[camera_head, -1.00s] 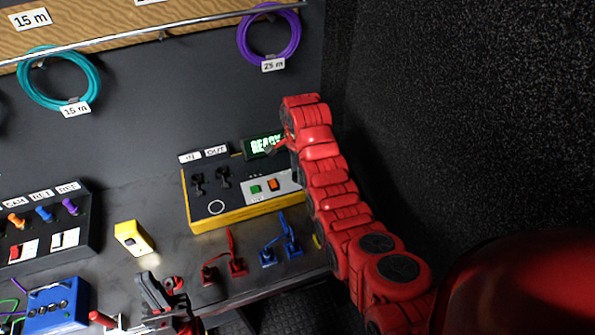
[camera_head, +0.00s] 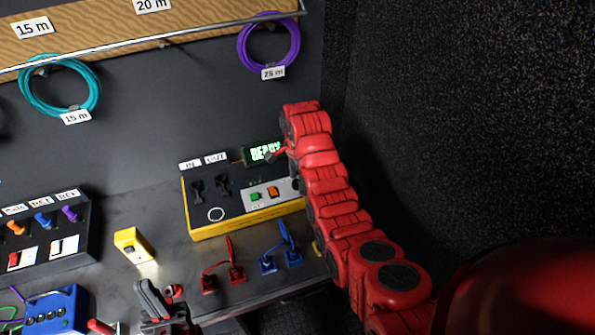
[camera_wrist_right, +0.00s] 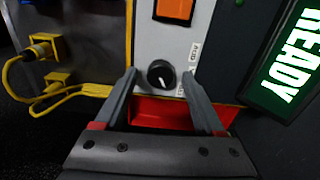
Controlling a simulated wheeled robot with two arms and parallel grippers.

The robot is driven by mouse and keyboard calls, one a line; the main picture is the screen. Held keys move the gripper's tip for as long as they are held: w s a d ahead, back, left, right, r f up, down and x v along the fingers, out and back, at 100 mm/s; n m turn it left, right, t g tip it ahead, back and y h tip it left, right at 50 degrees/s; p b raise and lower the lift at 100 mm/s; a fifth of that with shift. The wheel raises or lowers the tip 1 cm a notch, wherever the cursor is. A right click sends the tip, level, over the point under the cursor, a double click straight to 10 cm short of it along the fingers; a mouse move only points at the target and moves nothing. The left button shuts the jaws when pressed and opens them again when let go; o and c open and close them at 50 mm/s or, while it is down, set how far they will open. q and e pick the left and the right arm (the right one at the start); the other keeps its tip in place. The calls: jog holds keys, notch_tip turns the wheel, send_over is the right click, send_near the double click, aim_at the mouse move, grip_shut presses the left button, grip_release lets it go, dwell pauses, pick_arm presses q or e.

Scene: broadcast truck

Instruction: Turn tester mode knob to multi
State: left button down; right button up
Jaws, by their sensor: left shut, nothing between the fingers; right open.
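The tester (camera_head: 245,224) is a yellow-edged box on the bench with IN and OUT sockets, green and orange buttons and a lit READY screen (camera_head: 262,153). In the right wrist view its round black knob (camera_wrist_right: 160,74) has a white pointer line and stands between my open right fingers (camera_wrist_right: 157,85); contact cannot be judged. Small labels beside the knob are partly covered by a finger. In the head view my right gripper (camera_head: 275,154) is over the tester's right end, and the arm hides the knob. My left gripper (camera_head: 160,304) is shut and empty at the front, low in the picture.
A small yellow box (camera_head: 134,246) and a switch panel (camera_head: 47,238) are to the left. Coiled cables (camera_head: 268,44) hang on the wall. A dark padded wall (camera_head: 460,120) is close on the right.

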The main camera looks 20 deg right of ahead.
notch_tip(320, 180, up, 17)
jog(key=p, duration=1.2)
jog(key=shift+r, duration=0.1)
